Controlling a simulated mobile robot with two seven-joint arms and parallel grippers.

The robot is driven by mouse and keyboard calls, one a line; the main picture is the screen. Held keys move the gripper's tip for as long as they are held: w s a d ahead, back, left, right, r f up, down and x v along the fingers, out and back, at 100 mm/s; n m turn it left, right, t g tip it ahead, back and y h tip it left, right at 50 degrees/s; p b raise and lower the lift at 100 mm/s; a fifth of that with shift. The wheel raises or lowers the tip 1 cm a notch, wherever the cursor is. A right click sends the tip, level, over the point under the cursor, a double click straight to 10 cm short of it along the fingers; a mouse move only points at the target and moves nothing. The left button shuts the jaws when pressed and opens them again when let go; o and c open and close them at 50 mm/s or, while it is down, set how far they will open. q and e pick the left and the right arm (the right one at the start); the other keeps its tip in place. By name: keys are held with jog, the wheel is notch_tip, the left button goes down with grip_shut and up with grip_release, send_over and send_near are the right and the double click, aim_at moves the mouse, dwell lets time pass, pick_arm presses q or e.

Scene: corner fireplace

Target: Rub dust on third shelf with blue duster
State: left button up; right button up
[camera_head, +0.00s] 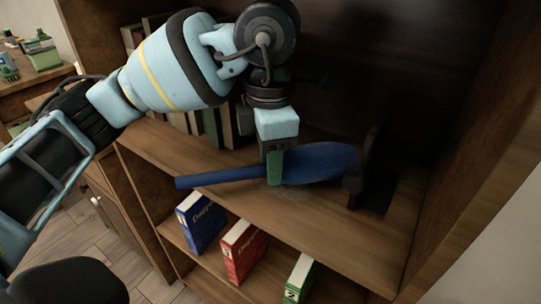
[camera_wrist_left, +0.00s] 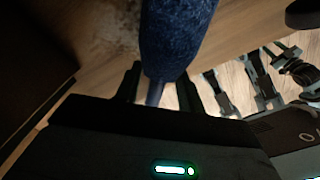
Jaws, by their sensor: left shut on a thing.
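My left gripper (camera_head: 274,165) reaches into the bookcase and is shut on the blue duster (camera_head: 318,163). The duster lies nearly level, its fluffy head to the right and its handle (camera_head: 212,177) to the left, close over the shelf (camera_head: 330,215). I cannot tell whether the head touches the board. A faint grey dust patch (camera_head: 290,194) shows on the shelf just below the duster. In the left wrist view the duster's blue head (camera_wrist_left: 175,40) rises between the fingers (camera_wrist_left: 160,85), with a dusty smudge (camera_wrist_left: 110,35) on the wood beside it. My right gripper is not in view.
A dark upright object (camera_head: 358,175) stands on the shelf just right of the duster head. Several books (camera_head: 215,128) stand behind the gripper. Blue (camera_head: 203,222), red (camera_head: 243,250) and green (camera_head: 299,278) binders stand on the shelf below. The bookcase's right side wall (camera_head: 485,150) bounds the space.

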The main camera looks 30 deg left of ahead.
pick_arm(q)
jog(key=shift+f, duration=0.3)
dwell(0.4)
jog(key=shift+f+b, duration=0.35)
jog(key=shift+f, duration=0.05)
jog(key=shift+f, duration=0.4)
jog(key=shift+w+a, duration=0.1)
jog(key=shift+a, duration=1.65)
jog(key=shift+a, duration=0.15)
jog(key=shift+a+f, duration=0.15)
jog(key=shift+a, duration=1.45)
jog(key=shift+a, duration=0.15)
